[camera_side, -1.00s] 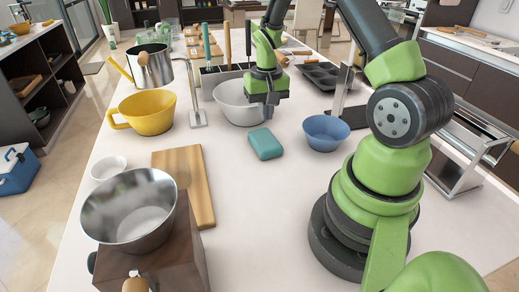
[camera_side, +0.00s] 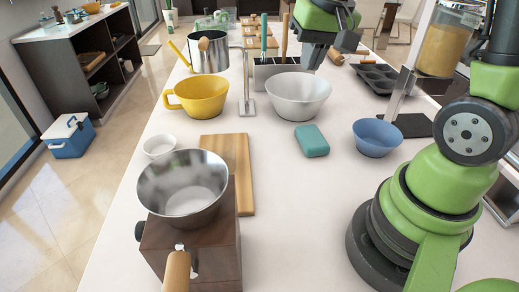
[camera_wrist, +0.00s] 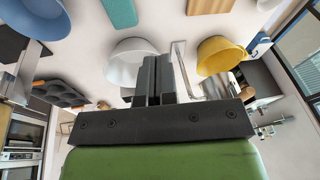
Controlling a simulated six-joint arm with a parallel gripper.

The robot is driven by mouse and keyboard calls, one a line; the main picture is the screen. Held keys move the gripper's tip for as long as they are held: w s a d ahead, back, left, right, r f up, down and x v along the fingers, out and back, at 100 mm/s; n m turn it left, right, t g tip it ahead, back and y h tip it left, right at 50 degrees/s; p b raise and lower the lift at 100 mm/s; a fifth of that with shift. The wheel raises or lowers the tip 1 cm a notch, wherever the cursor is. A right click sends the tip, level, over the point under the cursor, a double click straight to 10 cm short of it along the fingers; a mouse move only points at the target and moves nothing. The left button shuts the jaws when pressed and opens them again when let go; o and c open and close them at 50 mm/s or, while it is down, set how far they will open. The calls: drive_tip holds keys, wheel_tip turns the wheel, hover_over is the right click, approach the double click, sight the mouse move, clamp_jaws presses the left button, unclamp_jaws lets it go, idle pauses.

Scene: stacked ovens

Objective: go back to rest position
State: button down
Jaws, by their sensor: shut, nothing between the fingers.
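My gripper (camera_side: 327,55) is raised at the top of the side view, above and behind the white bowl (camera_side: 298,97). It is shut with nothing between the fingers, and its two dark fingers (camera_wrist: 154,80) stand together in the wrist view. The white bowl also shows behind the fingers in the wrist view (camera_wrist: 122,65). The gripper is apart from everything on the counter.
A yellow cup (camera_side: 200,97), a teal block (camera_side: 312,141) and a blue bowl (camera_side: 377,138) stand on the white counter (camera_side: 300,215). A metal bowl (camera_side: 183,187) sits on a wooden box (camera_side: 215,245) beside a cutting board (camera_side: 240,175). A muffin tray (camera_side: 378,77) lies at the back right. The front middle is clear.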

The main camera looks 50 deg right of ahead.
drive_tip(key=s+a+r+n+t+y, duration=0.2)
drive_tip(key=s+a+r+n+t, duration=0.1)
drive_tip(key=s+a+r, duration=0.4)
drive_tip(key=s+a+t, duration=0.1)
drive_tip(key=s+a, duration=0.2)
drive_tip(key=s, duration=0.1)
drive_tip(key=shift+s+r, duration=0.15)
drive_tip(key=shift+s, duration=0.2)
idle(0.7)
unclamp_jaws()
idle(0.4)
